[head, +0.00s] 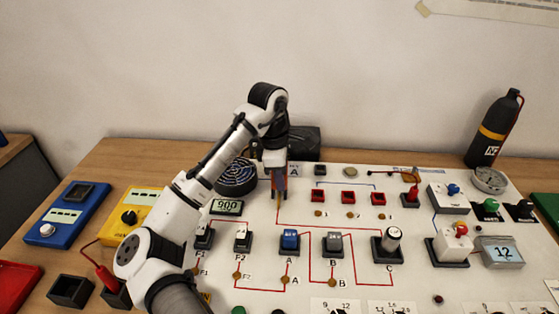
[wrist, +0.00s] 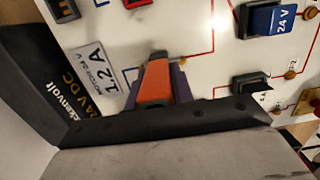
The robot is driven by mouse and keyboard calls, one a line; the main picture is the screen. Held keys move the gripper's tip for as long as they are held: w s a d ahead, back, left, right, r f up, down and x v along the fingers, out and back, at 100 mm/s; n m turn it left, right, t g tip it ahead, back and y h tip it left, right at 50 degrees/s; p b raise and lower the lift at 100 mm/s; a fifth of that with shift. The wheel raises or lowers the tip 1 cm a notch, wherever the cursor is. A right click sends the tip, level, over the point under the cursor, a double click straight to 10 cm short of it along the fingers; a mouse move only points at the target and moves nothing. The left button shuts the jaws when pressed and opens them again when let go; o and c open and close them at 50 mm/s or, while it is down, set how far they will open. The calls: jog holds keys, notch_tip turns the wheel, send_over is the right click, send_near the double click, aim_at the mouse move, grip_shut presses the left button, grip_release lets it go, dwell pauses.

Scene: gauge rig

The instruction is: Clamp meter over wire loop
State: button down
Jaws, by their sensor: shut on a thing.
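My gripper (head: 279,188) points down at the back left of the white panel (head: 340,217). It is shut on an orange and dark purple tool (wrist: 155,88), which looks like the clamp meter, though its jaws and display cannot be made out. In the head view only a narrow red and blue strip of it shows below my wrist.
A black box (head: 304,142) stands just behind my gripper, and a round black fan (head: 236,177) is close on its left. Switches and a knob (head: 392,238) stand on the panel. A yellow meter (head: 132,211) and a blue one (head: 68,214) lie at the left.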

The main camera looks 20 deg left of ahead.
jog(key=shift+r+p, duration=2.45)
jog(key=shift+p, duration=0.15)
jog(key=shift+r+p, duration=0.45)
jog(key=shift+r, duration=0.6)
